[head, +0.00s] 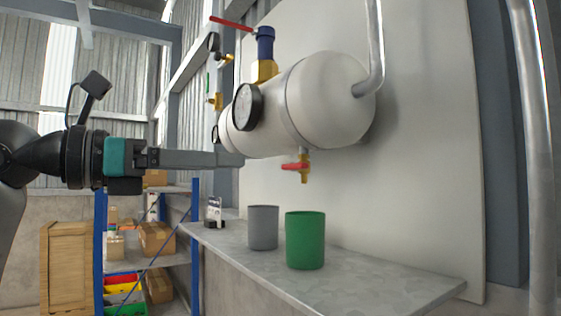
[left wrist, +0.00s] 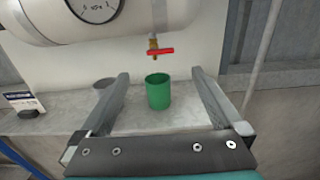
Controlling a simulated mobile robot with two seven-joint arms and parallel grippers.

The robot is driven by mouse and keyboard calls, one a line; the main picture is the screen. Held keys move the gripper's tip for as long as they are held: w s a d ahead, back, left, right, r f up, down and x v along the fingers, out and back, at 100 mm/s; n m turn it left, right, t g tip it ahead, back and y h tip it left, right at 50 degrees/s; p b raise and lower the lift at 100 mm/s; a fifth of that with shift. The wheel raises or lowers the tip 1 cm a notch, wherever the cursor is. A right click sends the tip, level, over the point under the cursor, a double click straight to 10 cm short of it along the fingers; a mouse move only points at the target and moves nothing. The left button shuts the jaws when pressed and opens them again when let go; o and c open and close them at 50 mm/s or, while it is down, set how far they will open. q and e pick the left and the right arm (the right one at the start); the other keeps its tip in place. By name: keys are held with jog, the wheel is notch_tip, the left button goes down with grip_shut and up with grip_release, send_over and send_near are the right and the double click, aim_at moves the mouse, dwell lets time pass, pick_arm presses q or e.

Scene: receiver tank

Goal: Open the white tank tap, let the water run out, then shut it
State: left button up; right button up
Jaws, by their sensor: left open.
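The white tank (head: 318,98) is mounted on a pale wall panel, with a round dark gauge (head: 248,107) on its side. Its tap (head: 303,167), brass with a red lever, hangs beneath the tank; the tap also shows in the left wrist view (left wrist: 154,51). The lever lies roughly crosswise to the spout. A green cup (head: 305,240) stands upright on the shelf below the tap; it also shows in the left wrist view (left wrist: 158,91). No water stream shows. My left gripper (head: 240,159) is open and empty, left of the tap and apart from it. My right gripper is not in view.
A grey cup (head: 263,227) stands left of the green cup on the metal shelf (head: 360,280). A small card stand (head: 214,212) is at the shelf's far end. A pipe (head: 375,45) enters the tank's right end.

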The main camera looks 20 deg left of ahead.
aim_at(290, 164)
pick_arm(q)
jog(key=shift+p+x, duration=1.65)
jog(key=shift+x, duration=4.05)
jog(key=c, duration=1.3)
